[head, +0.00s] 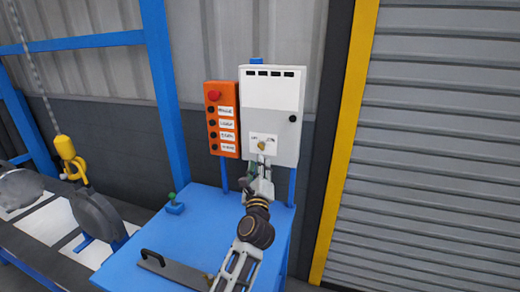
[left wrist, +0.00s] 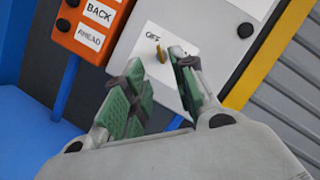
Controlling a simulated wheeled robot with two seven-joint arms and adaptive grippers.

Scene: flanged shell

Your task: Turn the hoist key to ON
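The hoist key (head: 261,145) is a small brass-yellow key on a white label plate low on the white control cabinet (head: 272,92). It also shows in the left wrist view (left wrist: 160,52), beside lettering that seems to read OFF. Which way the key points is too small to tell surely. My left gripper (head: 257,170) is just below and in front of the key. In the left wrist view its green-padded fingers (left wrist: 158,66) are apart with nothing between them. The key shows beyond the gap, seemingly untouched. My right gripper is not in view.
An orange button box (head: 222,119) with a red knob hangs left of the cabinet. A blue table (head: 190,235) below carries a small green-knobbed lever (head: 174,203) and a grey plate with a black handle (head: 172,268). A yellow hoist hook (head: 68,155) hangs at left.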

